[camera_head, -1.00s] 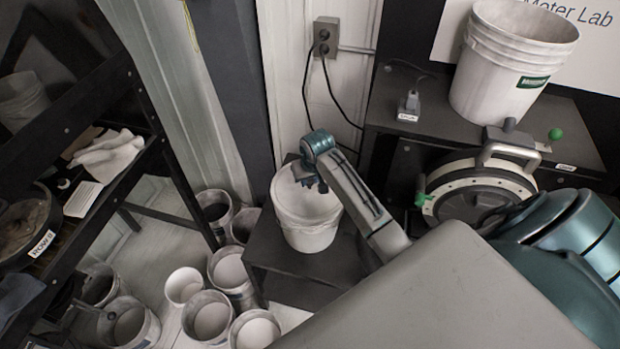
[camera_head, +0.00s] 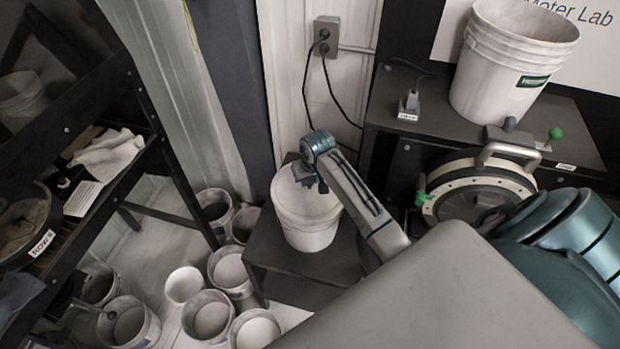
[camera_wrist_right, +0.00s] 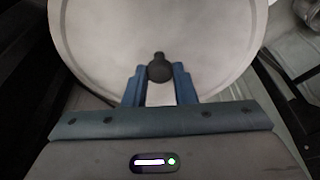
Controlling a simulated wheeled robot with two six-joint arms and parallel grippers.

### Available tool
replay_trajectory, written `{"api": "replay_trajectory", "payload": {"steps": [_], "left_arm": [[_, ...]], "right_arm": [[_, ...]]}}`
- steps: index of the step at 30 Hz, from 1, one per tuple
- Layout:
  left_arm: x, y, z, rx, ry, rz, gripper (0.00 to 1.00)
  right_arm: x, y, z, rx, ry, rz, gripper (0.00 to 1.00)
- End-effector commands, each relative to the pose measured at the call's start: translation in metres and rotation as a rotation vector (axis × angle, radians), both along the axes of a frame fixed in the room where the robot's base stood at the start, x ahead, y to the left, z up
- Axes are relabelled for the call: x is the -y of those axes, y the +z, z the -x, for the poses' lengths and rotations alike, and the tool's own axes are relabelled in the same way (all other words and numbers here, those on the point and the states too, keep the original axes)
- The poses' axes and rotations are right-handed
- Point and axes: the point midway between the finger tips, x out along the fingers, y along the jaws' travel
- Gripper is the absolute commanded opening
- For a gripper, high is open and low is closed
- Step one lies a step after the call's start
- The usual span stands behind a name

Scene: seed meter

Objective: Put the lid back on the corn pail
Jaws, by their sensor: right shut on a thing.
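The corn pail (camera_head: 308,234) is a white bucket standing upright on a low dark stand in the middle of the head view. The white lid (camera_head: 290,198) lies over its mouth and looks about level; I cannot tell whether it is fully seated. In the right wrist view the lid (camera_wrist_right: 120,40) fills the upper part. My right gripper (camera_wrist_right: 160,80) is shut on the lid's dark round knob (camera_wrist_right: 160,68), at the lid's near side in that view. In the head view my right gripper (camera_head: 303,178) is over the lid, partly hidden by its wrist. My left gripper is not in view.
The dark stand (camera_head: 262,262) carries the pail. Several open buckets (camera_head: 208,316) crowd the floor to the left. A dark shelf rack (camera_head: 150,140) stands further left. A machine with a white hopper bucket (camera_head: 510,70) and round housing (camera_head: 480,190) stands at right. A power cord hangs behind.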

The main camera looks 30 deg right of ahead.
Motion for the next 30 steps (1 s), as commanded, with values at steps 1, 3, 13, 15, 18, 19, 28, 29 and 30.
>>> {"api": "replay_trajectory", "payload": {"steps": [1, 3, 13, 15, 18, 19, 28, 29, 30], "left_arm": [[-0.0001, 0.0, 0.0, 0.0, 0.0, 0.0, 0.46], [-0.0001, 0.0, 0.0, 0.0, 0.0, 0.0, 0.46], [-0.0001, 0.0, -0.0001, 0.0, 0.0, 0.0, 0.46], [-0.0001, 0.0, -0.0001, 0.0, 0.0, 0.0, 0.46], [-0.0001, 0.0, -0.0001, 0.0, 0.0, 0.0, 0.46], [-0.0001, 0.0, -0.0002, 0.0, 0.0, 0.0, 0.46], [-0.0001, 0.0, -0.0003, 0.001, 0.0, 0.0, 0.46], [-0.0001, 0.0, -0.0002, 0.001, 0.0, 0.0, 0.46], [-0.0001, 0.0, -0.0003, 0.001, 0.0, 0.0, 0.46]], "right_arm": [[-0.0001, 0.0, -0.0001, 0.0, 0.0, 0.0, 0.0], [-0.0001, 0.0, -0.0001, 0.0, 0.0, 0.0, 0.0], [-0.0001, 0.0, 0.0, 0.0, 0.0, 0.0, 0.5], [0.0, 0.0, 0.0, 0.0, 0.0, 0.0, 0.5], [0.0, -0.0001, 0.0002, 0.0, 0.0, 0.0, 0.52], [0.0, -0.0002, 0.0001, 0.0, 0.0, 0.0, 0.57], [0.0, -0.0001, 0.0001, 0.0, 0.0, 0.0, 0.71], [0.0, 0.0, 0.0001, 0.0, 0.0, 0.0, 0.71], [0.0, 0.0006, 0.0, 0.0, 0.0, 0.0, 0.71]]}}
